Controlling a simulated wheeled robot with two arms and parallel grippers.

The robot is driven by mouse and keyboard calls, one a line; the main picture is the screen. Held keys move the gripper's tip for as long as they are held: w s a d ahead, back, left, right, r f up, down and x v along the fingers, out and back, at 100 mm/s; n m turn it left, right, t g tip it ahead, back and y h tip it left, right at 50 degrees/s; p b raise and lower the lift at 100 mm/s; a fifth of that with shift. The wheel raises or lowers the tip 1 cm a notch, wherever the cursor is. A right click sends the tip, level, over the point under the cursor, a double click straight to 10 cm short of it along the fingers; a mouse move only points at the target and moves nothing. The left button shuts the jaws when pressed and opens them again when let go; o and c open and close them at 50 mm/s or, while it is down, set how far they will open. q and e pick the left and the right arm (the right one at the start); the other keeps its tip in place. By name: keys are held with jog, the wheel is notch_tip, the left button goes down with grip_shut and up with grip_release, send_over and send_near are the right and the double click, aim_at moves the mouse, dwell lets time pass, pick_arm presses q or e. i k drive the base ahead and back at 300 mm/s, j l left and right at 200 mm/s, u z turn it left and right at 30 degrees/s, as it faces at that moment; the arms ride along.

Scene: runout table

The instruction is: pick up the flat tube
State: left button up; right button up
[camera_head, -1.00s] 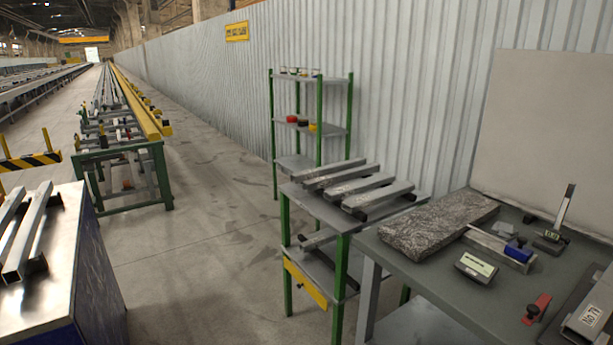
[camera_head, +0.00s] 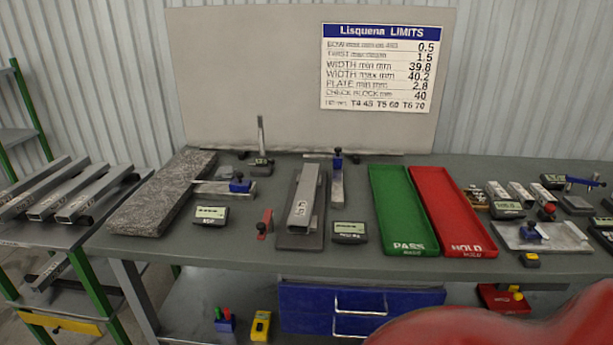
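Several grey metal tubes lie side by side on a green-legged rack at the left; the nearest is a square-ended tube (camera_head: 101,193). Another short grey tube (camera_head: 303,203) with a label lies on a dark plate (camera_head: 299,242) in the middle of the bench. I cannot tell which of these is the flat tube. Neither of my grippers is in view.
On the bench (camera_head: 262,256) are a grey stone slab (camera_head: 160,195), a green PASS tray (camera_head: 402,210), a red HOLD tray (camera_head: 452,212) and several gauges. Both trays look empty. A limits board (camera_head: 376,68) hangs behind. A blue drawer unit (camera_head: 310,310) is below.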

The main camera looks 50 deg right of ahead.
aim_at(300, 220)
jog(key=z, duration=1.5)
jog(key=j, duration=0.15)
